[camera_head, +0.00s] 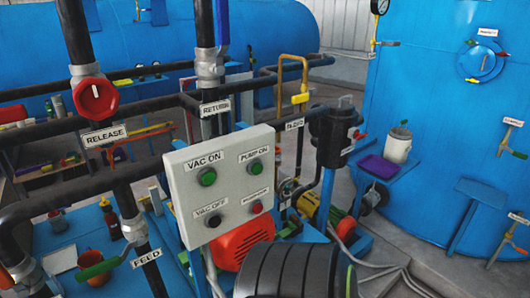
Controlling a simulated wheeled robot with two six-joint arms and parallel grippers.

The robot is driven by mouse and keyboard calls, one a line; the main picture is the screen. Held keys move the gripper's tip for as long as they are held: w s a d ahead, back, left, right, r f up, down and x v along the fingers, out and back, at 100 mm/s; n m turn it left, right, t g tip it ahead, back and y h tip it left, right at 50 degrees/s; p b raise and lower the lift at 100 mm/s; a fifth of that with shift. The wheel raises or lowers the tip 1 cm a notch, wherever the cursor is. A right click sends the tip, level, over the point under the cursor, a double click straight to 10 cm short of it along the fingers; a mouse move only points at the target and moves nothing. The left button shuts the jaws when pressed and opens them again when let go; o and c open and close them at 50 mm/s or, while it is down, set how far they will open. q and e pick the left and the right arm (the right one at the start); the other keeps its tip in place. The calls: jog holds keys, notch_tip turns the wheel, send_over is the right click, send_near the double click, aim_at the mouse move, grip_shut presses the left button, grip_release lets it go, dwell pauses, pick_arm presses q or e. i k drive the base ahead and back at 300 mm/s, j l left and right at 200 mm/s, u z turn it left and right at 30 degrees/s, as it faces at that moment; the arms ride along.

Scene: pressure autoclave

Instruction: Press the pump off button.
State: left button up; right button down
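A light grey control box (232,175) stands in the middle of the view, with its face turned toward me. A red button (257,207) sits at its lower right under a small label that is too small to read clearly. A green button (255,168) marked PUMP ON is above it. Nothing covers the buttons. Neither of my grippers shows in the head view.
Black pipes with a red RELEASE valve knob (96,97) run left of the box. A black ribbed round object (295,272) and a red motor cover (242,242) lie below the box. A blue tank (440,130) stands right.

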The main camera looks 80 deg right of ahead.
aim_at(257, 208)
jog(key=z, duration=2.05)
